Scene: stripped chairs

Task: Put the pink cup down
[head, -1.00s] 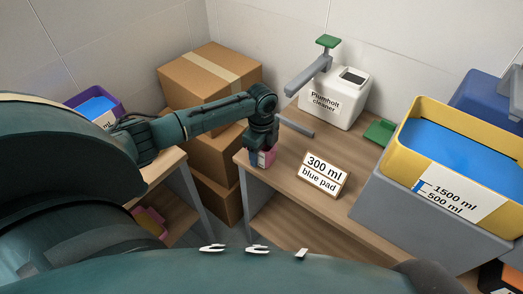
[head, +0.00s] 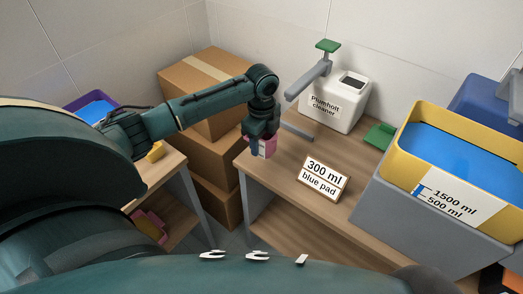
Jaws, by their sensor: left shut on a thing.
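The pink cup (head: 267,149) is at the left end of the wooden table (head: 285,185), near its left edge. It looks upright and carries a pale label. My left gripper (head: 262,134) comes down from above and is shut on the cup, hiding its upper part. I cannot tell whether the cup's base touches the tabletop or hangs slightly above it. My right gripper is not in view.
A sign (head: 323,180) reading "300 ml blue pad" stands right of the cup. A Plumholt cleaner dispenser (head: 322,108) and a green tray (head: 380,136) are behind. A yellow tub (head: 403,158) of blue liquid is at right. Cardboard boxes (head: 212,155) are at left.

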